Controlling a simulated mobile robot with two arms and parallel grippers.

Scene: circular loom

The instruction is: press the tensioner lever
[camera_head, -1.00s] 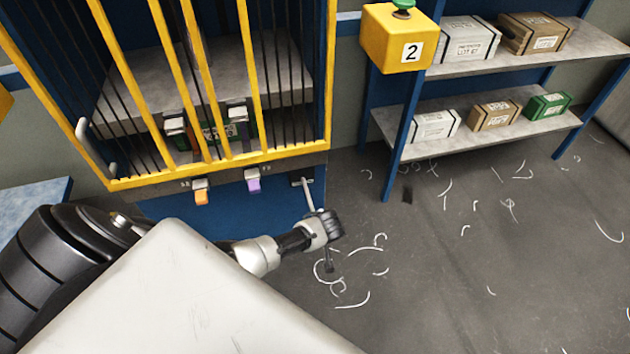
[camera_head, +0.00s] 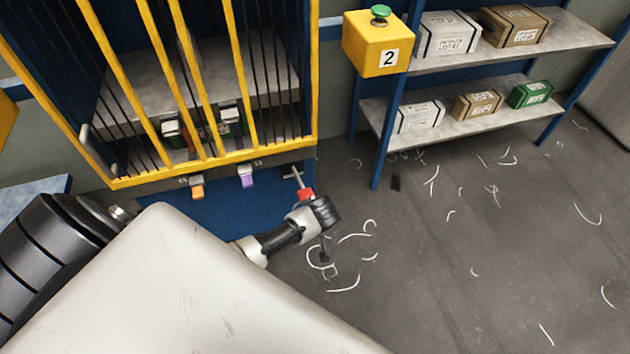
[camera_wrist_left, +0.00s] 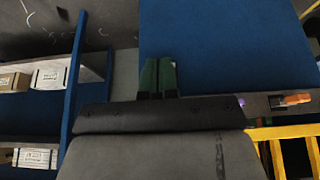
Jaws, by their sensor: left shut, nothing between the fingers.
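A thin metal lever with a red grip (camera_head: 304,193) sticks out below the right end of the yellow-barred cage in the head view. I take it to be the tensioner lever. My left arm reaches in from the left, and its dark wrist lies right by the red grip; I cannot tell whether they touch. In the left wrist view my left gripper (camera_wrist_left: 158,76) is shut, its two green fingertips side by side and empty, over the blue panel (camera_wrist_left: 215,45). The lever does not show there. My right gripper is not in view.
An orange tab (camera_head: 197,191) and a purple tab (camera_head: 246,180) stick out left of the lever. A yellow box (camera_head: 372,45) marked 2 with a green button stands to the right, beside shelves (camera_head: 470,120) holding cartons. The floor (camera_head: 450,270) has scattered pale strands.

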